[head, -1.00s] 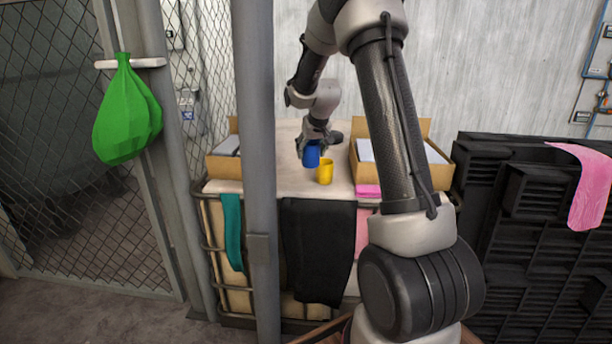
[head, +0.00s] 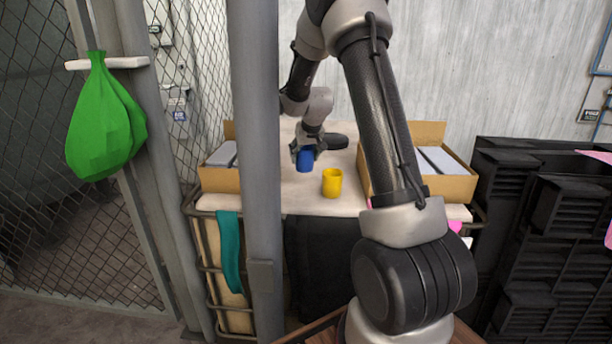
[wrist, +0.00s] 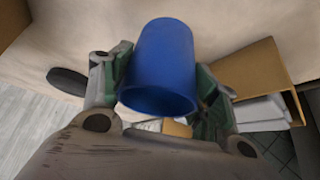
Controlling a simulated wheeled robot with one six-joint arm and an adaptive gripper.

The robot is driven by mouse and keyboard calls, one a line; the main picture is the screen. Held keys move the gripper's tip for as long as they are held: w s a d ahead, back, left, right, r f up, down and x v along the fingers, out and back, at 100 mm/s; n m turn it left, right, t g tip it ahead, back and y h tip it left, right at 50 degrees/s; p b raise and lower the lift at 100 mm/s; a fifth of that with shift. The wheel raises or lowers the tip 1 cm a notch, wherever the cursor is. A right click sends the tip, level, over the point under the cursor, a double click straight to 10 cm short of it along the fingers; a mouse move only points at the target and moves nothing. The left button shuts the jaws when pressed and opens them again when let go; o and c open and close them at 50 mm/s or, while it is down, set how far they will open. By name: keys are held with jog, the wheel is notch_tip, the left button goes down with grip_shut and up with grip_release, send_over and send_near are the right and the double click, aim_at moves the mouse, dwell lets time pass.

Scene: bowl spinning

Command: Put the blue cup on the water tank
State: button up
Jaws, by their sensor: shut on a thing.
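The blue cup (head: 304,163) is between the fingers of my gripper (head: 308,149), over the pale top of the water tank (head: 300,200). In the wrist view the blue cup (wrist: 160,65) fills the space between the two green-padded fingers of my gripper (wrist: 160,85), which is shut on it. The cup looks roughly upright in the head view. I cannot tell whether its base touches the tank top. A yellow cup (head: 332,183) stands on the tank top, to the right of and nearer than the blue cup, apart from it.
Open cardboard boxes stand on the tank's left (head: 219,178) and right (head: 447,186). A dark oval object (head: 335,141) lies behind my gripper. A grey post (head: 256,160) rises in front of the tank. A green bag (head: 105,125) hangs at left; black crates (head: 545,220) stand at right.

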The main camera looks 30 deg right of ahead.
aim_at(305, 171)
jog(key=shift+f, duration=3.3)
jog(key=o, duration=1.1)
jog(key=shift+f, duration=0.15)
jog(key=shift+o, duration=0.2)
